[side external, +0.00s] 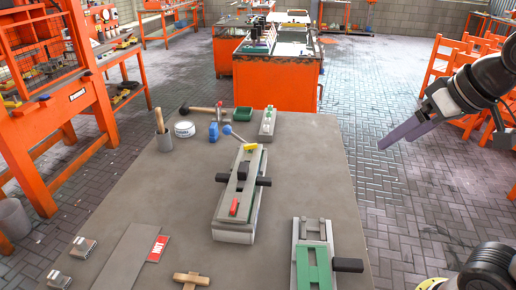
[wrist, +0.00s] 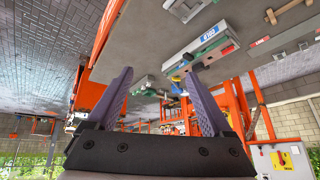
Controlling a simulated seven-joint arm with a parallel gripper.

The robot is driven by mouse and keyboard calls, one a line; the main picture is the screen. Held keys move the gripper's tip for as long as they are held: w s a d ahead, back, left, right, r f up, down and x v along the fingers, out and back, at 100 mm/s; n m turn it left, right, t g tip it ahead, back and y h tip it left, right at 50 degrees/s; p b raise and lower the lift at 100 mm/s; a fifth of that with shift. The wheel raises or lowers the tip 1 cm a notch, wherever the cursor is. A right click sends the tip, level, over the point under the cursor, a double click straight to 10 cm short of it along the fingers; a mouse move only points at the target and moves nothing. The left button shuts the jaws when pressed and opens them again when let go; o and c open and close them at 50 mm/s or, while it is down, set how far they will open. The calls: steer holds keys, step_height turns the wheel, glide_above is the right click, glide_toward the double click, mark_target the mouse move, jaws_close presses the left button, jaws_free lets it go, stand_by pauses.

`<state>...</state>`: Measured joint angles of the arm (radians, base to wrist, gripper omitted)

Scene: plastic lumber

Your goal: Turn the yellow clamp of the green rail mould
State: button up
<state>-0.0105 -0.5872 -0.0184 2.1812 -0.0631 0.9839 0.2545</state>
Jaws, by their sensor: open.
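The long mould (side external: 222,222) stands in the middle of the table, grey with green along its top. A small yellow clamp (side external: 250,147) sits at its far end, beside a lever with a blue-grey knob (side external: 227,130). A red piece (side external: 234,207) and black side handles are also on it. My gripper (side external: 385,146) is open and empty, in the air right of the table, well apart from the mould. Its purple fingers (wrist: 157,75) are spread.
A second green mould (side external: 312,262) with a black handle lies at the front right. A small grey-green block (side external: 268,122), a blue item (side external: 213,132), a white tin (side external: 184,129) and a mallet (side external: 200,110) stand at the back. The table (side external: 185,195) left of the mould is mostly clear.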

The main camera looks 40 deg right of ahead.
steer(key=w+r+m, duration=0.1)
steer(key=w+r, duration=0.5)
steer(key=w, duration=0.5)
steer(key=g+h, duration=0.1)
steer(key=g, duration=0.2)
glide_above(251, 145)
steer(key=s+a, duration=0.2)
steer(key=s, duration=0.3)
step_height(251, 145, down, 15)
steer(key=shift+m, duration=0.3)
steer(key=x, duration=1.2)
steer(key=shift+w+f, duration=0.25)
steer(key=shift+f, duration=0.05)
jaws_close()
